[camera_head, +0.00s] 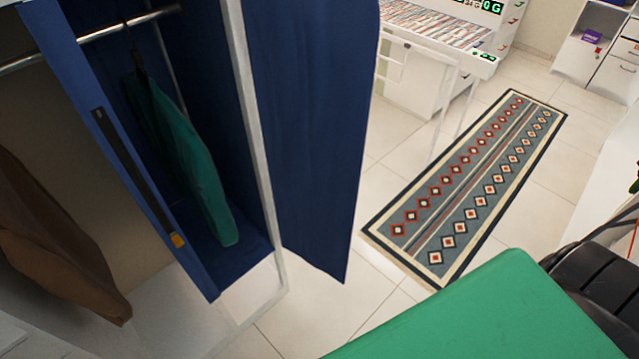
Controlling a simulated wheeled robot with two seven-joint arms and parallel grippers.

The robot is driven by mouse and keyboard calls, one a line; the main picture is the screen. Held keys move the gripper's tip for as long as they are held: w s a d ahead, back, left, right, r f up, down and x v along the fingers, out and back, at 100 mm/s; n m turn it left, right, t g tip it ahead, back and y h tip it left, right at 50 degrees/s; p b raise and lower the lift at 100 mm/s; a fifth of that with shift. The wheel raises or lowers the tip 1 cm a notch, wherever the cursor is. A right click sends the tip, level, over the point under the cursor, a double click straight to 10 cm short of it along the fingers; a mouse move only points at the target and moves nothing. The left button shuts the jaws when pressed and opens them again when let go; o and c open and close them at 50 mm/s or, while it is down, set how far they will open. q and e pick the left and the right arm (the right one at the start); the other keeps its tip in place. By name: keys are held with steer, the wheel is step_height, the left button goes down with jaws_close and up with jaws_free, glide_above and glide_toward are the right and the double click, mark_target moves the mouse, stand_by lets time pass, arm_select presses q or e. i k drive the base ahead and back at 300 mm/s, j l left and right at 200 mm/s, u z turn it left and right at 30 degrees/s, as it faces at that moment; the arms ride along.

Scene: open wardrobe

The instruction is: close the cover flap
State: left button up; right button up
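The blue fabric cover flap (313,130) hangs open at the right side of the wardrobe's pale frame (259,150). Its lower edge hangs free above the floor tiles. A narrower blue panel (125,160) with a dark strip and a small orange tab hangs at the left of the opening. Between them the opening shows a green garment (185,150) on a hanger, hung from a metal rail (130,22). Neither of my grippers is in view, and nothing is seen touching the flap.
A brown garment (50,245) hangs at the left. A patterned rug (470,185) lies on the tiled floor right of the flap. A white table (440,30) stands behind. A green surface (480,315) and a black ribbed object (595,285) fill the lower right.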

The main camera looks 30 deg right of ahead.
mark_target(313, 63)
steer(key=k+u, duration=0.1)
steer(key=u, duration=0.65)
steer(key=k+u, duration=0.1)
steer(key=u, duration=0.3)
steer(key=l+u, duration=0.2)
steer(key=l, duration=0.8)
steer(key=k+l+u, duration=0.1)
steer(key=l+u, duration=0.15)
steer(key=l, duration=0.7)
steer(key=k+l, duration=0.1)
steer(key=l, duration=0.7)
steer(key=k+l, duration=0.1)
steer(key=l, duration=0.7)
